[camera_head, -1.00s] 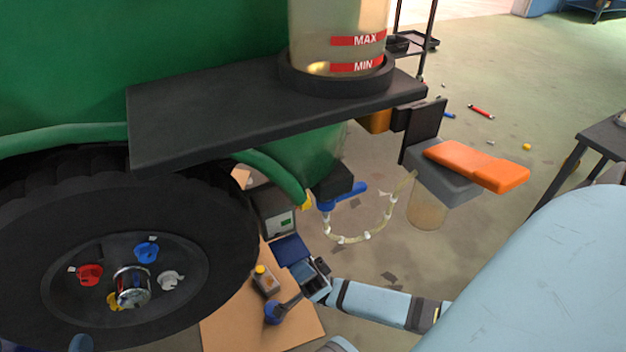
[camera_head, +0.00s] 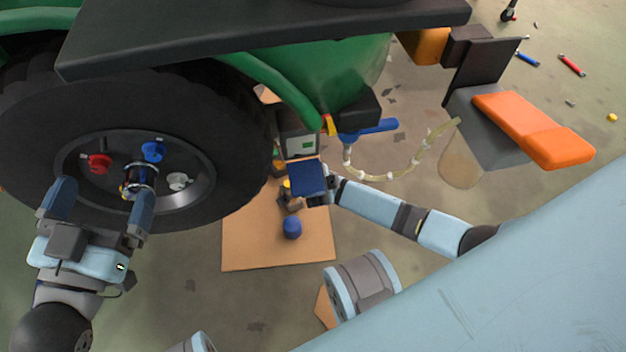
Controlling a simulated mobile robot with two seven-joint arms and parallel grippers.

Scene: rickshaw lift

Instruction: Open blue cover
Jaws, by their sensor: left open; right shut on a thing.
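A flat dark blue cover (camera_head: 307,177) lies just below a grey box with a small lit display (camera_head: 299,146), near the middle of the view. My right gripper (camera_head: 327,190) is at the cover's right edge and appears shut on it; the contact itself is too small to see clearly. My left gripper (camera_head: 100,202) is open and empty at the lower left, its fingers pointing up in front of the black wheel (camera_head: 225,105). The wheel hub carries red (camera_head: 99,164), blue (camera_head: 152,151) and white (camera_head: 178,181) caps around a metal centre.
A cardboard sheet (camera_head: 248,235) on the floor holds small items, including a blue round piece (camera_head: 291,229). A tap with a blue lever (camera_head: 377,126) and a hose (camera_head: 398,172) hang at right. A black shelf (camera_head: 270,22) overhangs above.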

